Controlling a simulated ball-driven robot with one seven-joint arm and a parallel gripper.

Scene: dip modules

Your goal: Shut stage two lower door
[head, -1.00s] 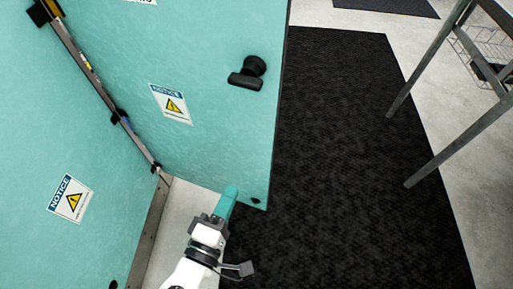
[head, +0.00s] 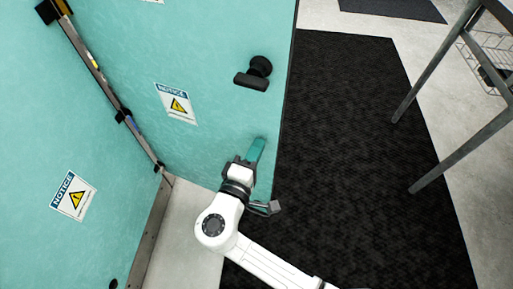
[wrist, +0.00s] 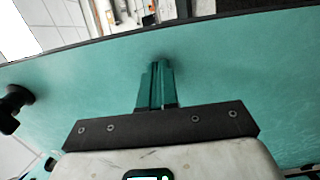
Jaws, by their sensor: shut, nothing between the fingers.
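The open teal door (head: 205,50) carries a notice sticker (head: 177,104) and a black handle (head: 254,73) near its free edge. It stands swung out from the teal wall at the left, hinged along the metal strip. My gripper (head: 258,143) is shut and empty, in front of the door's lower part, below the handle and close to the free edge. In the wrist view the closed teal fingers (wrist: 158,75) point at the door's surface (wrist: 230,65), very near it; I cannot tell whether they touch. The handle shows there at the left edge (wrist: 14,104).
A teal panel with another notice sticker (head: 73,195) fills the left. A black mat (head: 365,150) covers the floor right of the door. A metal-legged table (head: 450,140) stands at the right. The mat between is clear.

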